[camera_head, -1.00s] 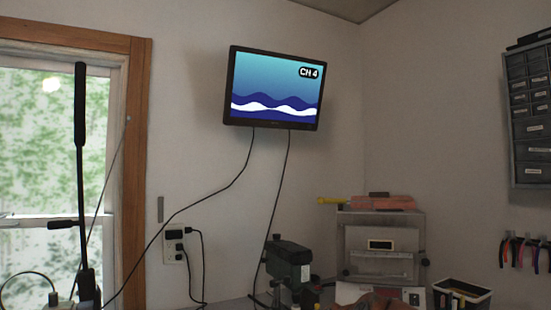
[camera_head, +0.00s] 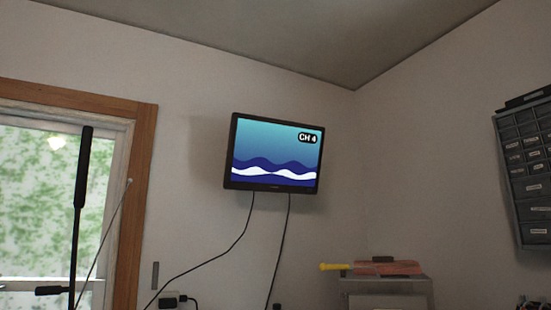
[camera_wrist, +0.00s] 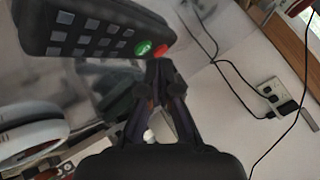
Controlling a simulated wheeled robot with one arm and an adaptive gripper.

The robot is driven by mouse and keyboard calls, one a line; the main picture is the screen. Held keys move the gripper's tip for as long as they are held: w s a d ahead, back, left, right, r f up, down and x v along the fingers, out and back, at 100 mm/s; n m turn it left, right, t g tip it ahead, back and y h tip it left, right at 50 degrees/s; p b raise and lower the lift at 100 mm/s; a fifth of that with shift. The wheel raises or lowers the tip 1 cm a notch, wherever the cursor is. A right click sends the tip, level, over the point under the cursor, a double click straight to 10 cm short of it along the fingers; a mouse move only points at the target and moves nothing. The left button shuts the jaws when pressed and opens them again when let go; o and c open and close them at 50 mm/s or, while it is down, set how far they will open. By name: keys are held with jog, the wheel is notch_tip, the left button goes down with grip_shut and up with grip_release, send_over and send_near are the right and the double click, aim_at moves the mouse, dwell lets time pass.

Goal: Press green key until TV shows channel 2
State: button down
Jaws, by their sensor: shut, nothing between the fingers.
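The TV (camera_head: 275,155) hangs on the wall in the head view, and its screen reads CH 4 over a blue wave picture. In the wrist view a dark remote (camera_wrist: 95,22) with several grey keys fills the upper left. Its green key (camera_wrist: 143,48) is at the end near my fingers, with a red key (camera_wrist: 162,50) just right of it. My gripper (camera_wrist: 158,66) is shut and empty, its tips just below these two keys in the picture. I cannot tell whether the tips touch the remote. The remote and gripper are not in the head view.
Two cables hang from the TV, and a wall outlet (camera_wrist: 271,92) with a plug shows right in the wrist view. A window is at the left of the head view. A drawer cabinet (camera_head: 528,175) hangs at the right.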

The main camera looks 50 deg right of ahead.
jog(key=shift+f, duration=0.2)
jog(key=shift+f+b, duration=0.3)
jog(key=shift+b, duration=0.2)
jog(key=shift+f, duration=0.15)
dwell(0.6)
jog(key=shift+r, duration=0.65)
jog(key=shift+r, duration=0.1)
notch_tip(320, 180, up, 6)
jog(key=shift+f+p, duration=0.1)
jog(key=shift+p, duration=0.65)
dwell(2.2)
